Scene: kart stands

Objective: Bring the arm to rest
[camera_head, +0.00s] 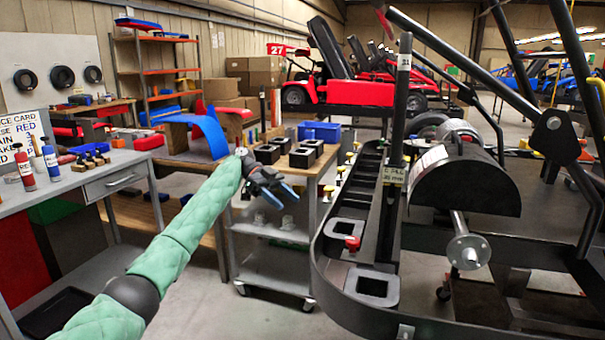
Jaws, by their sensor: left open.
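My left arm (180,235), in a green padded sleeve, reaches in from the lower left toward the middle. Its gripper (284,192) is open, and I see nothing between its fingers. It is in front of the wheeled cart, below the black boxes on the cart's top and left of the black kart frame. My right arm and gripper do not show.
A black kart frame (322,262) fills the right side, with a hub on a shaft (468,250) sticking out. A grey cart (270,262) stands behind my gripper, carrying black boxes (302,157) and a blue bin (320,131). A workbench (75,185) with bottles is at left.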

